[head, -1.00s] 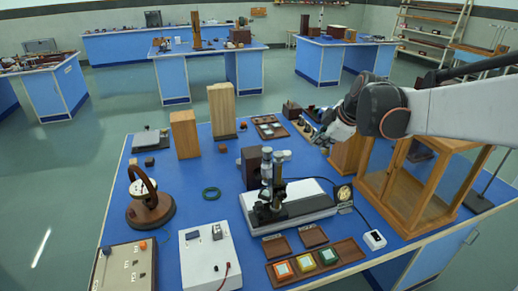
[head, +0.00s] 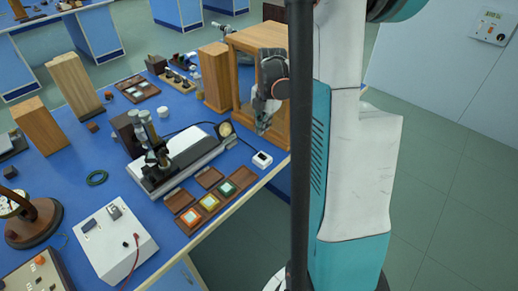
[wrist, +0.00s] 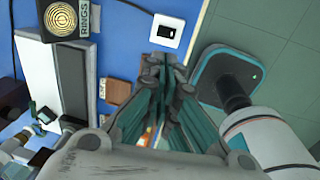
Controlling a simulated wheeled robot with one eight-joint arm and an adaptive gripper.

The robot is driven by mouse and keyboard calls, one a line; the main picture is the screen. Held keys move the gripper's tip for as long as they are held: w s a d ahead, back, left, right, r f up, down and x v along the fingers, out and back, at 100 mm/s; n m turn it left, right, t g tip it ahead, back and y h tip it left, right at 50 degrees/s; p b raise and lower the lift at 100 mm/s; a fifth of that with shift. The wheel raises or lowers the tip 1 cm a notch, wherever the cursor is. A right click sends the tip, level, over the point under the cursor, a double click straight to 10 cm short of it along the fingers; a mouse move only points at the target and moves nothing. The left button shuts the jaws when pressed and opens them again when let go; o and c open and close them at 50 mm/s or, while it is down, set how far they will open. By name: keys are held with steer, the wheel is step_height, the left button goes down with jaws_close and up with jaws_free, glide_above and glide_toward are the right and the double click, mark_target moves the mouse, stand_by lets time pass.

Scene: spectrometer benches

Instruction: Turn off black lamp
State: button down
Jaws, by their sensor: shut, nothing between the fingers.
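A small white switch box (head: 262,159) with a black rocker lies near the bench edge; it also shows at the top of the wrist view (wrist: 166,36). A black cable runs to it. I cannot single out a black lamp for sure. My gripper (head: 263,126) is shut and empty, pointing down above the bench, beyond the switch box in the head view. In the wrist view its closed fingertips (wrist: 164,62) appear just below the switch box, apart from it in the picture; the height gap cannot be told.
A wooden case (head: 252,42) stands close behind my gripper. A round disc marked RINGS (wrist: 62,18) stands left of the switch box. Wooden trays with coloured squares (head: 209,202) and a microscope-like instrument (head: 152,148) lie left. Bare blue bench surrounds the box.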

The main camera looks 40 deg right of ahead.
mark_target(260, 160)
steer(key=f+b, duration=0.1)
steer(key=f, duration=0.3)
steer(key=w+f+b, duration=0.1)
steer(key=f+b, duration=0.1)
steer(key=f, duration=0.3)
steer(key=f+b, duration=0.2)
steer(key=f, duration=0.2)
steer(key=shift+w+a+f, duration=0.1)
steer(key=shift+w+f, duration=0.3)
steer(key=shift+f, duration=0.1)
steer(key=shift+w+f+b, duration=0.15)
steer(key=shift+f+b, duration=0.2)
steer(key=shift+r, duration=0.1)
steer(key=shift+s, duration=0.85)
steer(key=shift+r, duration=0.15)
